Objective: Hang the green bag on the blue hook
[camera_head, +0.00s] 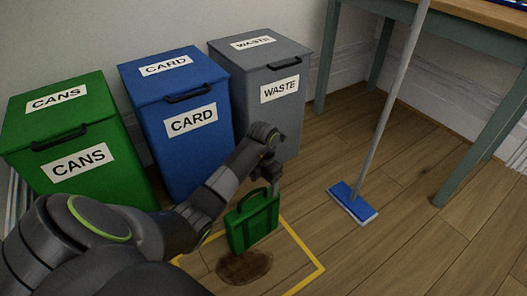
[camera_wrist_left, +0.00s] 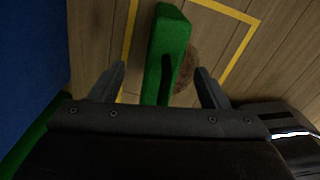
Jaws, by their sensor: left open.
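The green bag (camera_head: 252,224) stands upright on the wooden floor in the head view, its handle loop on top. My left gripper (camera_head: 270,178) is just above the bag, pointing down. In the left wrist view the green bag (camera_wrist_left: 170,35) lies between the two spread fingers of the left gripper (camera_wrist_left: 160,75), with a gap on each side. The left gripper is open and holds nothing. The blue hook is not in view. My right gripper is not in view.
A green CANS bin (camera_head: 75,185), a blue CARD bin (camera_head: 180,160) and a grey WASTE bin (camera_head: 255,68) line the wall. Yellow tape (camera_head: 303,248) and a brown stain (camera_head: 243,268) mark the floor. A blue mop (camera_head: 352,202) and table leg (camera_head: 480,145) stand right.

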